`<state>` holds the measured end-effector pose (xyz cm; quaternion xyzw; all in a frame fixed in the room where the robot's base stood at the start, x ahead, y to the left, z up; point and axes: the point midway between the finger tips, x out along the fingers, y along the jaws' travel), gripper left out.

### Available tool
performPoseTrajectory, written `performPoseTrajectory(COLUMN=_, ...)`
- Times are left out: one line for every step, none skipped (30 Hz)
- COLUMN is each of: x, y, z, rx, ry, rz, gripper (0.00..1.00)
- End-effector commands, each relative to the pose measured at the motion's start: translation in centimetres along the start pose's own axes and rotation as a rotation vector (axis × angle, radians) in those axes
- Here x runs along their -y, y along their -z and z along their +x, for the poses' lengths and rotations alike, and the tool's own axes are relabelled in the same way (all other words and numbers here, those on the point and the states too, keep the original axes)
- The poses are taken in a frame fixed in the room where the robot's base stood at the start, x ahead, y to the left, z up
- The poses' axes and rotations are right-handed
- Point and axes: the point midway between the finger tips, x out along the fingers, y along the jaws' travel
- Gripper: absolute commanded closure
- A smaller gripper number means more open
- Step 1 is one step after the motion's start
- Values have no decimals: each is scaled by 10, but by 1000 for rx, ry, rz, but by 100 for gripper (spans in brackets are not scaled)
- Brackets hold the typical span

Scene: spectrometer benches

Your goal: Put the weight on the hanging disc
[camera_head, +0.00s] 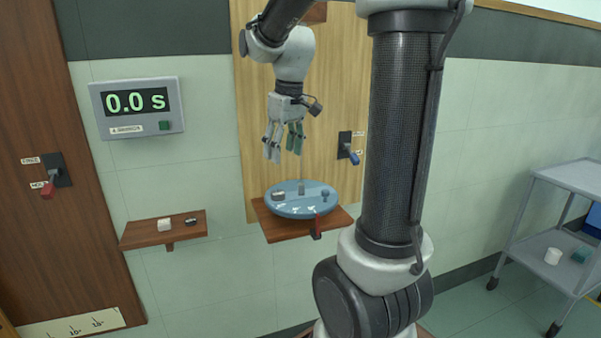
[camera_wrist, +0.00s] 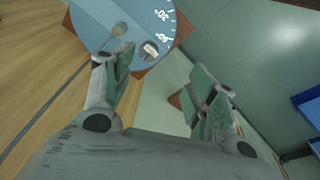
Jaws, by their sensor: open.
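A blue disc (camera_head: 290,210) with white scale marks sits over a small wooden wall shelf. On it are a grey block (camera_head: 278,195) at the left, a small upright post (camera_head: 301,188) near the middle and a small round-topped piece (camera_head: 325,196) at the right. I cannot tell for sure which piece is the weight. My gripper (camera_head: 284,152) is open and empty above the disc, fingers down. In the wrist view, the disc (camera_wrist: 95,18) shows beyond my open fingers (camera_wrist: 165,75), with a pale-topped block (camera_wrist: 150,50) near its rim.
A left wall shelf (camera_head: 140,236) holds a white block (camera_head: 164,225) and a small dark piece (camera_head: 190,221). A timer (camera_head: 137,106) reads 0.0 s. A grey cart (camera_head: 535,252) stands far right.

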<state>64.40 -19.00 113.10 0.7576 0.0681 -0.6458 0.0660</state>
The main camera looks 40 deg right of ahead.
Motion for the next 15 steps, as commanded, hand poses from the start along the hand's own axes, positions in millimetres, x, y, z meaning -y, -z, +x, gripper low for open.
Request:
performPoseTrajectory(x=12, y=-19, z=-12, rx=-27, ry=-9, rz=13, gripper=42)
performPoseTrajectory(x=18, y=-31, z=-17, rx=-41, ry=-15, rz=25, gripper=42)
performPoseTrajectory(x=27, y=-48, z=-23, rx=-62, ry=-21, rz=44, gripper=42)
performPoseTrajectory(x=34, y=-61, z=-27, rx=-78, ry=-25, rz=58, gripper=42)
performPoseTrajectory(x=40, y=-74, z=-29, rx=-93, ry=-28, rz=72, gripper=42)
performPoseTrajectory(x=47, y=-91, z=-30, rx=-113, ry=-32, rz=91, gripper=42)
performPoseTrajectory(x=52, y=-102, z=-31, rx=-127, ry=-33, rz=104, gripper=42)
performPoseTrajectory(x=56, y=-114, z=-30, rx=-140, ry=-35, rz=115, gripper=42)
performPoseTrajectory(x=61, y=-127, z=-29, rx=-157, ry=-36, rz=131, gripper=42)
performPoseTrajectory(x=64, y=-136, z=-28, rx=-168, ry=-37, rz=143, gripper=42)
performPoseTrajectory(x=67, y=-144, z=-26, rx=-178, ry=-37, rz=151, gripper=42)
performPoseTrajectory(x=70, y=-153, z=-24, rx=-189, ry=-37, rz=162, gripper=42)
performPoseTrajectory(x=71, y=-158, z=-23, rx=-196, ry=-37, rz=169, gripper=42)
performPoseTrajectory(x=73, y=-162, z=-21, rx=-203, ry=-37, rz=176, gripper=42)
performPoseTrajectory(x=74, y=-167, z=-20, rx=-208, ry=-37, rz=181, gripper=42)
